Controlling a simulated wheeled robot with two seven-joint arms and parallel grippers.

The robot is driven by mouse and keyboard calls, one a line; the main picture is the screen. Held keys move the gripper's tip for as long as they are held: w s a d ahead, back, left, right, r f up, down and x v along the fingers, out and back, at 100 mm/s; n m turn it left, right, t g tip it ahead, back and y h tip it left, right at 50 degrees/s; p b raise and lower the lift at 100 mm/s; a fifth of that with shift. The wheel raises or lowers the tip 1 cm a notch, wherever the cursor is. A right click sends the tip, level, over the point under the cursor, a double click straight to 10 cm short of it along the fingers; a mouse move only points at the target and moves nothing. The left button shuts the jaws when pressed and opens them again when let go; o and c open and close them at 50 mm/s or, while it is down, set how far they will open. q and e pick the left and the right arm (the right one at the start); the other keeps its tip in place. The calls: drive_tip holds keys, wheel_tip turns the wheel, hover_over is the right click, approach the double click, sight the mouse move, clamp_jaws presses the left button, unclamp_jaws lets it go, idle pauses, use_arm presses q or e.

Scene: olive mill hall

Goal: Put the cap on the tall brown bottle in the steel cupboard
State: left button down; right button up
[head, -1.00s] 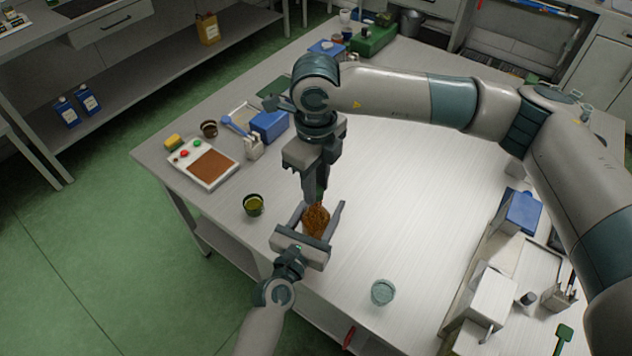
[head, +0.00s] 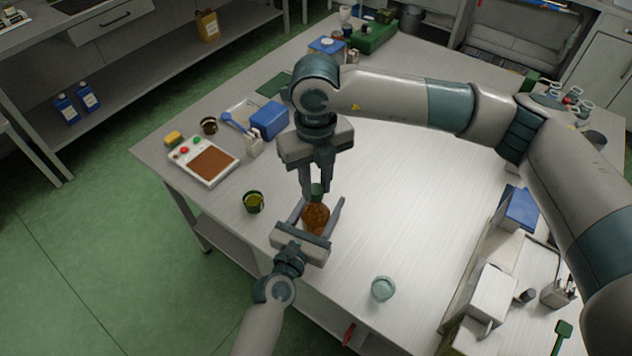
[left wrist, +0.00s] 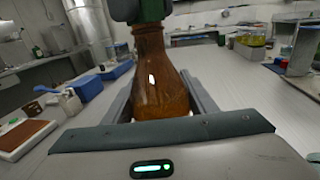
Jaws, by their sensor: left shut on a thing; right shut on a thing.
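The brown bottle (head: 316,218) is upright at the bench's near edge, between the fingers of my left gripper (head: 318,216). That gripper is shut on it. In the left wrist view the bottle (left wrist: 158,80) fills the middle, its neck running up to the top edge. My right gripper (head: 317,188) points down from above, shut on a green cap (head: 317,189). The cap is right over the bottle's mouth; I cannot tell whether it is seated. In the left wrist view my right fingertips (left wrist: 140,10) hide the bottle's top.
The bench middle is clear. Boxes (head: 491,299) line the right side.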

drive_tip(key=m, duration=2.1)
drive_tip(key=shift+w+m, duration=0.1)
drive_tip(key=shift+m, duration=0.2)
drive_tip(key=o, duration=1)
drive_tip(key=shift+r, duration=2.2)
